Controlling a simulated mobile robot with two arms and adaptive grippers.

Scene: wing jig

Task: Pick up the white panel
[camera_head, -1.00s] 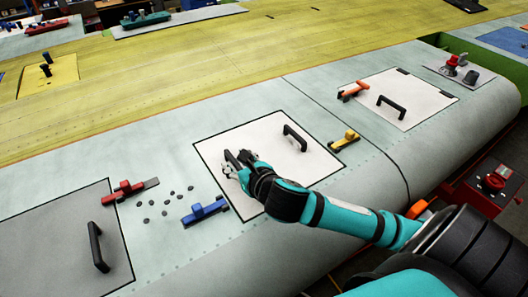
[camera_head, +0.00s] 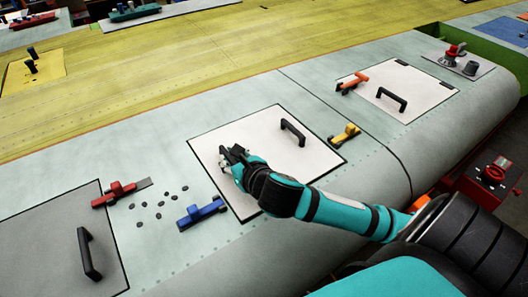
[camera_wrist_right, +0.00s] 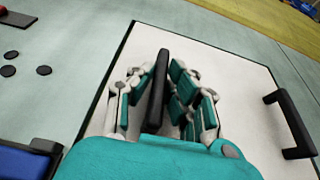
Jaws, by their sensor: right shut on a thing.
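The white panel (camera_head: 262,165) lies in its dark-edged outline on the pale green wing skin, in the middle of the head view. It has two black handles. My right gripper (camera_head: 231,158) is at the left handle and hides most of it in the head view. In the right wrist view, that handle (camera_wrist_right: 157,85) stands between the fingers, and my right gripper (camera_wrist_right: 160,92) is shut on it. The panel's other handle (camera_head: 293,131) is free; it also shows in the right wrist view (camera_wrist_right: 290,124). My left gripper is not in view.
A blue clamp (camera_head: 202,213), a red clamp (camera_head: 121,193) and several dark discs (camera_head: 160,204) lie left of the panel. A yellow clamp (camera_head: 344,135) sits by its right edge. Another white panel (camera_head: 399,92) lies farther right, a grey panel (camera_head: 55,252) at left.

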